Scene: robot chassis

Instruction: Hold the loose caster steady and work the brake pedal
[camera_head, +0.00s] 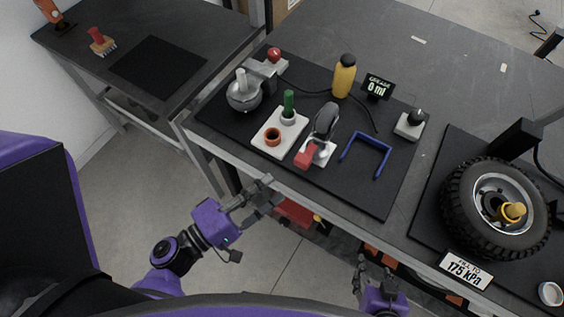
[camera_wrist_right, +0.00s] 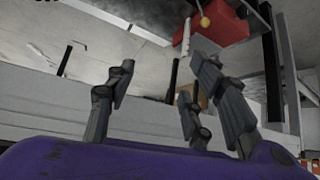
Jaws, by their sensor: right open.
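The caster has a grey wheel (camera_head: 327,119) and a red brake pedal (camera_head: 305,157) at its front left. My right gripper (camera_head: 361,274) is low in front of the bench, well apart from the caster. Its spread, empty fingers also show in the right wrist view (camera_wrist_right: 160,90). No gripper touches the caster.
On the mat (camera_head: 350,198) are a white tray (camera_head: 266,151) with a green-handled tool (camera_head: 288,106), a blue U-shaped bracket (camera_head: 367,142), a yellow bottle (camera_head: 344,78) and a round grey device (camera_head: 243,95). A large tyre (camera_head: 455,205) lies right. A red box (camera_wrist_right: 215,25) shows in the wrist view.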

